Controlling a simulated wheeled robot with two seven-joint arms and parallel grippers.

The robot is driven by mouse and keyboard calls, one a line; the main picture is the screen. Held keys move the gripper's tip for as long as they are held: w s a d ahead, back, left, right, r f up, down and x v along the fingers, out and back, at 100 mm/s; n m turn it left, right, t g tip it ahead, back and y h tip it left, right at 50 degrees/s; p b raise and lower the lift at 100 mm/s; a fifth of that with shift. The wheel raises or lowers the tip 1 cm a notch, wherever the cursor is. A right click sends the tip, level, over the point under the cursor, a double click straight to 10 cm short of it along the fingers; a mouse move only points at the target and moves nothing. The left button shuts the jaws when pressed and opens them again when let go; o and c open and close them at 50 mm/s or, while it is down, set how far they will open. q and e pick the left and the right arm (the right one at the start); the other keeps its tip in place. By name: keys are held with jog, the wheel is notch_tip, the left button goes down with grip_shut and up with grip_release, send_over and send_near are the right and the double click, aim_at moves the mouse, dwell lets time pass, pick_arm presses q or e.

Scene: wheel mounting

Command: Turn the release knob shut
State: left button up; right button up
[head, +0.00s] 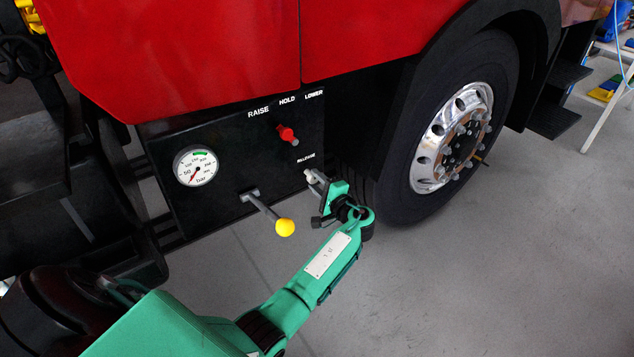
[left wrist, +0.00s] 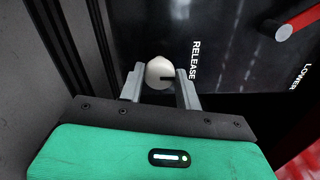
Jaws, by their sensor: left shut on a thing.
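The release knob (left wrist: 159,73) is a small, pale round knob with a dark slot mark, set on the black panel beside the word RELEASE. In the left wrist view it sits between the two grey fingers of my left gripper (left wrist: 161,88), which are shut on it. In the head view my left gripper (head: 314,178) reaches the knob from the lower right, below the RELEASE label, and largely hides it. My right gripper is in neither view.
The black panel (head: 230,150) also carries a pressure gauge (head: 195,166), a red knob (head: 287,134) under RAISE, HOLD and LOWER, and a lever with a yellow ball (head: 284,228). A large wheel (head: 450,138) stands close to the right. Grey floor lies open below.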

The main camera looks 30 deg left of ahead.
pick_arm(q)
jog(key=shift+r, duration=0.15)
jog(key=o, duration=1)
jog(key=shift+w, duration=0.1)
jog(key=shift+c, duration=0.2)
jog(key=v, duration=1.4)
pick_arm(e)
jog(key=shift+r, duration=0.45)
pick_arm(q)
jog(key=shift+a, duration=0.1)
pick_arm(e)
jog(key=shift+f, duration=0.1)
